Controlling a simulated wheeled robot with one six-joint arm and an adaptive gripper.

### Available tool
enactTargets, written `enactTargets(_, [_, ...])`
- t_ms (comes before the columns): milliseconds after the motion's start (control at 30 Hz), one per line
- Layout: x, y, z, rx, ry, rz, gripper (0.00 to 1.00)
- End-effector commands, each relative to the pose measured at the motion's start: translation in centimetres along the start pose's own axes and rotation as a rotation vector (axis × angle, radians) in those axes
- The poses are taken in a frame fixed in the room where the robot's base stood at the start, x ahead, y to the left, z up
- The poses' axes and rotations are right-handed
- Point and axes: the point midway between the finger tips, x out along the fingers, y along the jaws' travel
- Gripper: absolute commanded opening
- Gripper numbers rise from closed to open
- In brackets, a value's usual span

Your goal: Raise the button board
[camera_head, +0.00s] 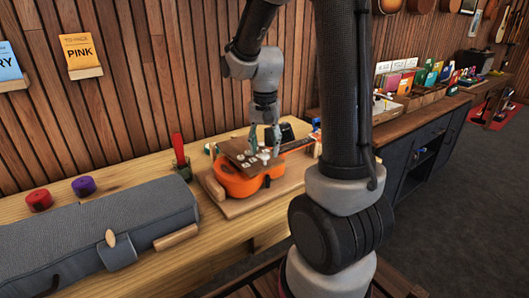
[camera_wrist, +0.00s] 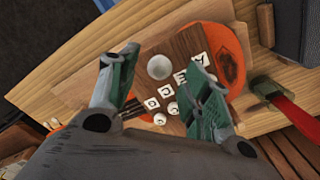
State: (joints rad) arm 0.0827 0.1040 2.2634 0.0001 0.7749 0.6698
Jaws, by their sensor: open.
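The button board (camera_head: 233,148) is a brown panel with white lettered tiles and white round knobs. It lies on top of an orange ukulele (camera_head: 236,187) on the wooden workbench. In the wrist view, the board (camera_wrist: 186,42) sits between and beyond my fingers, with a large white knob (camera_wrist: 159,67) and several lettered tiles. My gripper (camera_head: 265,146) points down over the board's right part, its green fingers apart, with nothing seen held. In the wrist view my gripper (camera_wrist: 163,68) straddles the large knob in the picture; I cannot tell whether it touches. My fingers hide part of the board.
A red-handled tool (camera_head: 179,150) stands in a dark cup left of the ukulele. A grey case (camera_head: 95,235) fills the bench's left front, with red (camera_head: 39,200) and purple (camera_head: 83,186) round items behind it. A wooden wall (camera_head: 140,100) rises behind.

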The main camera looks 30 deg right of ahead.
Motion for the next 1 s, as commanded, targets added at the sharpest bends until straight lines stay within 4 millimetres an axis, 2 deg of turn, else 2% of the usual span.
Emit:
enactTargets(100, [1.5, 0.0, 0.0, -0.001, -0.002, 0.002, 0.49])
enactTargets(200, [2.1, 0.0, 0.0, -0.001, 0.0, 0.0, 0.49])
enactTargets(467, [2.3, 0.0, 0.0, -0.001, 0.001, 0.0, 0.49])
enactTargets(567, [2.3, 0.0, 0.0, -0.001, 0.001, -0.001, 0.34])
enactTargets(733, [2.3, 0.0, 0.0, -0.001, 0.001, -0.001, 0.03])
enactTargets(767, [2.3, 0.0, 0.0, -0.001, 0.001, -0.001, 0.0])
enactTargets(1000, [2.2, -0.1, -0.1, -0.002, -0.003, 0.003, 0.0])
